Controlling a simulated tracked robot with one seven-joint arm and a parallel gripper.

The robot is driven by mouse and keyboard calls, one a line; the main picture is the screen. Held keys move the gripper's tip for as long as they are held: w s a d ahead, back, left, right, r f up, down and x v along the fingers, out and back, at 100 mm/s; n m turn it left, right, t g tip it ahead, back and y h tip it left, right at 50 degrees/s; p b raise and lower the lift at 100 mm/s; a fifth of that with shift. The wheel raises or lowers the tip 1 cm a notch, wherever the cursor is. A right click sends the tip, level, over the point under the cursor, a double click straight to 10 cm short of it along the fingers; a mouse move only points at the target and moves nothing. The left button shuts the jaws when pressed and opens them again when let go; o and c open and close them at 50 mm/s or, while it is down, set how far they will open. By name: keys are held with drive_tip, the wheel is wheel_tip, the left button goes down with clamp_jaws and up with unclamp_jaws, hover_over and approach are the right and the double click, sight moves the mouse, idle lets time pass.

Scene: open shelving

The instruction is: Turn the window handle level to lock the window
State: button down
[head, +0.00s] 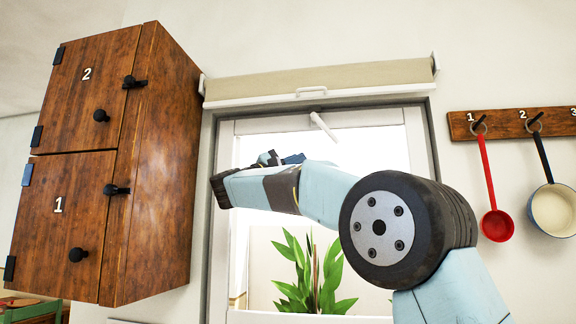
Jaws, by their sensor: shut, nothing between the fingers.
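The window (226,150) is in the middle of the head view, with a pale frame and bright panes. Its white handle (322,126) is on the top rail of the frame. The handle slants down to the right from its upper end, so it is not level. My arm reaches across the window from the lower right. Small dark and blue parts of my gripper (269,158) show above my forearm, below and left of the handle. My gripper is shut and appears apart from the handle. Most of it is hidden behind the forearm, and its depth is unclear.
A rolled beige blind (320,80) runs above the window. A wooden cabinet (155,170) with two numbered doors stands close on the left. A red ladle (488,180) and a pan (553,208) hang from a rack (500,122) on the right. A plant (308,275) shows low in the window.

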drive_tip(key=x, duration=0.5)
drive_tip(key=shift+s+d+r, duration=0.4)
drive_tip(key=shift+d+r, duration=0.05)
drive_tip(key=shift+d, duration=0.25)
drive_tip(key=shift+s+d+r, duration=0.35)
drive_tip(key=shift+d+r, duration=0.15)
drive_tip(key=shift+d, duration=0.15)
drive_tip(key=shift+d, duration=0.15)
